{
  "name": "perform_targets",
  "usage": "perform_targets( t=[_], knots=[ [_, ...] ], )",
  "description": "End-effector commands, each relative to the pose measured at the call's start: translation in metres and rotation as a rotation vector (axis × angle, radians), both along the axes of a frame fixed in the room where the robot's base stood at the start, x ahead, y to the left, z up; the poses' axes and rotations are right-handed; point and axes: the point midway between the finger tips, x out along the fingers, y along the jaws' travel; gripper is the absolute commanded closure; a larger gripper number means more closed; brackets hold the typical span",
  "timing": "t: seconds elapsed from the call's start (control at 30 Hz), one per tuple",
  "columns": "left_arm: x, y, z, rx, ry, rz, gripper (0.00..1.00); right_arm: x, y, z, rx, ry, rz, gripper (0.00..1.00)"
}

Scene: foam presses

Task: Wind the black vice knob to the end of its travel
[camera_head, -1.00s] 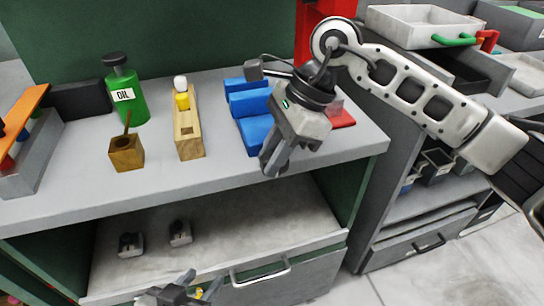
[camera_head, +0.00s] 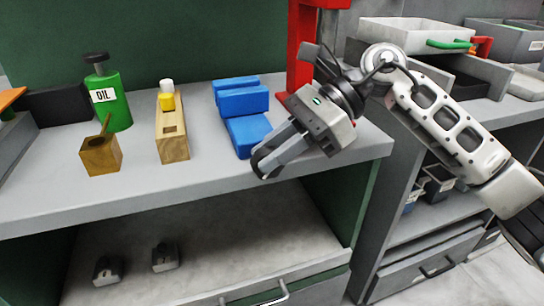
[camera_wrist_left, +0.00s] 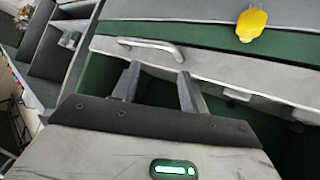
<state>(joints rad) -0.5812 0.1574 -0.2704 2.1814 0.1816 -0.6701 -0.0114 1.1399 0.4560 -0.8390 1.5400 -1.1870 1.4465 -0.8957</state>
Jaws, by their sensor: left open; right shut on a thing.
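The blue vice (camera_head: 240,101) stands on the grey bench, its front block near the bench's front edge. My right gripper (camera_head: 262,168) is at the front of the vice, tilted with its fingers pointing down and left. It is shut on the black vice knob, which its fingers hide. I cannot see how far the knob is wound. My left gripper (camera_wrist_left: 157,88) is open and empty in the left wrist view, before a cabinet front with a metal handle (camera_wrist_left: 150,47). It is outside the head view.
On the bench (camera_head: 205,186) left of the vice stand a wooden block (camera_head: 172,135) with a yellow-and-white top piece, a small wooden pot (camera_head: 101,156) and a green oil bottle (camera_head: 112,100). A red press frame (camera_head: 301,50) stands behind my right gripper. Two small grey-black parts lie on the shelf below.

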Motion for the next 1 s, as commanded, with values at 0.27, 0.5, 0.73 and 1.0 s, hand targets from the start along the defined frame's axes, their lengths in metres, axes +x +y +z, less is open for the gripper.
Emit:
perform_targets(
  t=[0.27,0.5,0.73,1.0],
  knots=[
    [0.000,0.000,-0.002,0.000,0.004,-0.002,0.56,0.001,-0.001,0.001,0.007,0.001,-0.002,1.00],
    [0.000,-0.001,-0.002,0.000,0.004,-0.002,0.56,0.001,-0.001,0.001,0.006,0.001,-0.002,0.69],
    [0.000,0.000,-0.002,0.001,0.004,-0.002,0.56,0.001,-0.001,0.001,0.005,0.001,-0.002,0.69],
    [0.001,0.000,0.003,0.001,-0.003,0.000,0.56,0.012,-0.032,0.022,0.005,-0.002,-0.006,0.69]
  ],
)
